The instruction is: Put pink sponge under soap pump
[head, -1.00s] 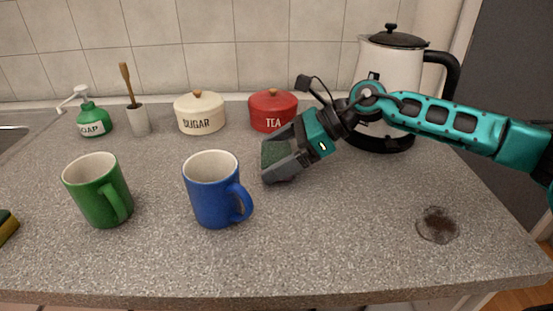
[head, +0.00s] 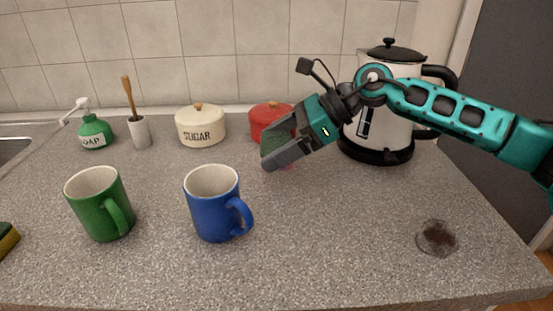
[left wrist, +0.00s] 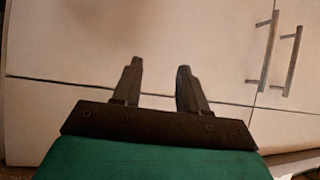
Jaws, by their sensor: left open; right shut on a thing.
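My right gripper (head: 270,156) is shut on a sponge (head: 278,143) and holds it in front of the red tea pot. The sponge shows a dark green face and a faint pink tint below; the fingers hide most of it. The green soap pump (head: 95,133) with a white spout stands upright at the back left, apart from my right gripper. My left gripper (left wrist: 160,68) shows only in the left wrist view; it is open and empty, in front of white cabinet doors.
A green mug (head: 98,205) and a blue mug (head: 212,205) stand at the front. A brush holder (head: 139,132), sugar pot (head: 200,126), tea pot (head: 268,118) and kettle (head: 385,135) line the back. A yellow-green sponge (head: 8,240) lies far left; a dark stain (head: 437,238) right.

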